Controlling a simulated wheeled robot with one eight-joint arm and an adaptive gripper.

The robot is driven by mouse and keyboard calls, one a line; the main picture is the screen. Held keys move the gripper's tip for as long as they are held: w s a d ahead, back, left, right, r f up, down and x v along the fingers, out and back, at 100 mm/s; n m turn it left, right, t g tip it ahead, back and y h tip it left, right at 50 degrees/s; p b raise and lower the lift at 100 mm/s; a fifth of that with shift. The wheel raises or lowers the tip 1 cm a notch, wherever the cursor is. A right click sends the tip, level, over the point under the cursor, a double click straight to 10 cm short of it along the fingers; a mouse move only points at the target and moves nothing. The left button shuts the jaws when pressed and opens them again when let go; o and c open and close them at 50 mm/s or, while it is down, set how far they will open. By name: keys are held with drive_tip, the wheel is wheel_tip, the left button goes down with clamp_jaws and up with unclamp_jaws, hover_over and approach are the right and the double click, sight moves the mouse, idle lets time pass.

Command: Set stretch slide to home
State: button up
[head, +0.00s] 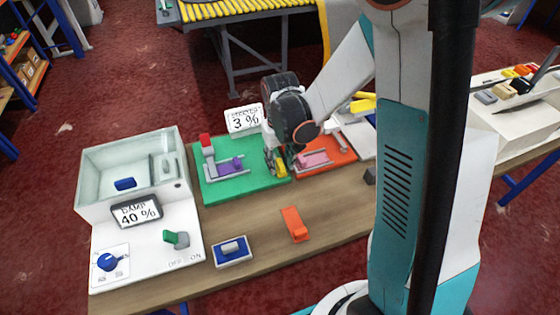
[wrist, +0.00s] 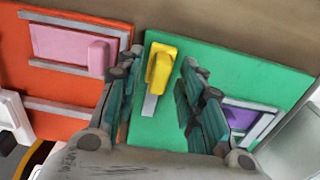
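A yellow slide handle (wrist: 161,66) sits at the end of a short grey track (wrist: 150,104) on the green board (wrist: 215,62). I take this handle to be the stretch slide; no label on it is readable. It also shows near the right edge of the green board in the head view (head: 281,169). My gripper (wrist: 158,80) is open, with one finger on each side of the yellow handle and visible gaps between. In the head view my gripper (head: 276,160) is low over the board. A white display (head: 245,119) behind it reads 3 %; its small heading is blurred. No home mark is discernible.
A pink block (head: 312,158) on the orange board lies close right of my gripper. A purple block (head: 230,166) and red-topped lever (head: 205,141) are left. A glass-walled tank (head: 100,170) with a 40 % display stands farther left.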

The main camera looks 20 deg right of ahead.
drive_tip(key=shift+c, duration=0.2)
clamp_jaws()
drive_tip(key=a, duration=0.6)
drive_tip(key=shift+b, duration=0.3)
drive_tip(key=shift+a, duration=0.15)
drive_tip(key=shift+o, duration=0.2)
unclamp_jaws()
drive_tip(key=shift+a, duration=0.2)
drive_tip(key=shift+d, duration=0.1)
drive_tip(key=shift+r, duration=0.15)
wheel_tip(320, 180, up, 12)
